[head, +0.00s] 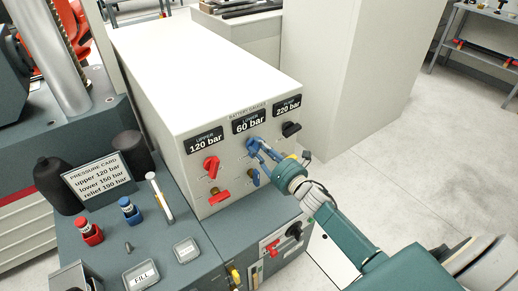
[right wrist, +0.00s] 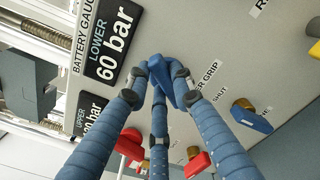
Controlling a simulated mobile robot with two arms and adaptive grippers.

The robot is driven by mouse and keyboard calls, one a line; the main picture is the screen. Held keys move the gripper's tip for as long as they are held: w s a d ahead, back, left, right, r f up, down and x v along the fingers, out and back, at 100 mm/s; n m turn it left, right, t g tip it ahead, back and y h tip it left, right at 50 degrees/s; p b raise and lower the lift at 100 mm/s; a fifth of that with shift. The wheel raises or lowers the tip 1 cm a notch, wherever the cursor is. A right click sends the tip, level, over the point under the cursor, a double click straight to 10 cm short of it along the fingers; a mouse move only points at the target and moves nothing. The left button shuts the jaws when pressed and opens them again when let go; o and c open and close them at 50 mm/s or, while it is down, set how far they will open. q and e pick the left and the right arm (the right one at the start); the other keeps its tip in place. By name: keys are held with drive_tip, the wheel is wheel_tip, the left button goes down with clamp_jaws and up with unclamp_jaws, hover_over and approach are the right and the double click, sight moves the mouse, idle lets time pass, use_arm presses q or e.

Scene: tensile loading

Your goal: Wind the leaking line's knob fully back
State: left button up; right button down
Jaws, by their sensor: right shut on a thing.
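The white gauge box (head: 203,70) has three displays on its front. The upper display (head: 204,140) reads 120 bar, the lower display (head: 249,122) reads 60 bar, and a third display (head: 288,106) reads 220 bar. Under them sit a red knob (head: 212,166), a blue knob (right wrist: 181,93) and a black knob (head: 291,129). My right gripper (head: 259,147) has its fingers closed around the blue knob under the lower display; they partly hide it. A smaller blue valve handle (head: 254,178) and a red one (head: 219,196) sit below. My left gripper is out of view.
A pressure card (head: 99,179) reads upper 120, lower 150, relief 190 bar. Red (head: 89,231) and blue (head: 130,210) fittings stand on the bench left of the box. A lower panel (head: 285,239) carries black and red controls. Floor is clear to the right.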

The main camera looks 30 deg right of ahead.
drive_tip(key=shift+d+f+m+p, duration=0.15)
drive_tip(key=shift+f+m, duration=0.25)
drive_tip(key=shift+m, duration=4.45)
drive_tip(key=shift+f+m+p, duration=0.2)
drive_tip(key=shift+f+m, duration=0.25)
drive_tip(key=shift+m, duration=4.35)
drive_tip(key=shift+d+f+m+p, duration=0.15)
drive_tip(key=shift+f+m, duration=0.25)
drive_tip(key=shift+m, duration=4.45)
drive_tip(key=shift+a, duration=0.15)
drive_tip(key=c, duration=1.5)
unclamp_jaws()
drive_tip(key=s, duration=0.4)
drive_tip(key=s+d, duration=0.1)
drive_tip(key=s, duration=0.7)
drive_tip(key=shift+d, duration=0.35)
drive_tip(key=shift+f, duration=0.1)
